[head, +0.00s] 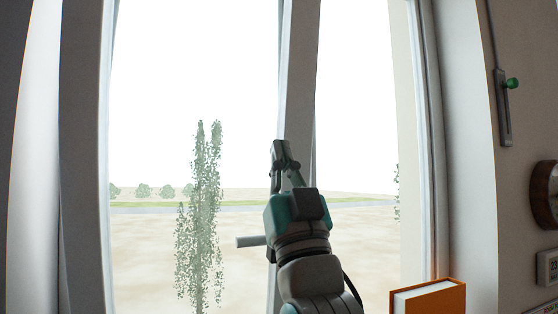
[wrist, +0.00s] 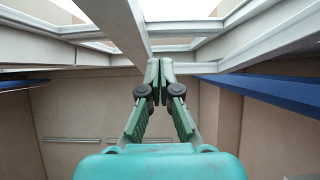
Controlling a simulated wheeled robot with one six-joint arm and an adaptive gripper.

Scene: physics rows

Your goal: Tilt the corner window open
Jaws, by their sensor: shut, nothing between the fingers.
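The window (head: 190,90) fills most of the head view, with a pale upright post (head: 297,70) between its left and right panes. A grey bar-shaped handle (head: 250,241) points left, level, from behind my arm; its right end is hidden. My gripper (head: 280,150) is raised in front of the post, above the handle and apart from it. In the wrist view my gripper (wrist: 159,70) has its fingertips together with nothing between them. Pale frame bars (wrist: 120,22) pass above the fingers there. I cannot tell for sure whether the sash leans away from its frame.
An orange book (head: 455,297) stands at the lower right. On the right wall are a slide with a green knob (head: 511,83), a round brown object (head: 545,195) and a small display box (head: 548,267). A blue beam (wrist: 270,92) runs along the wrist view's right.

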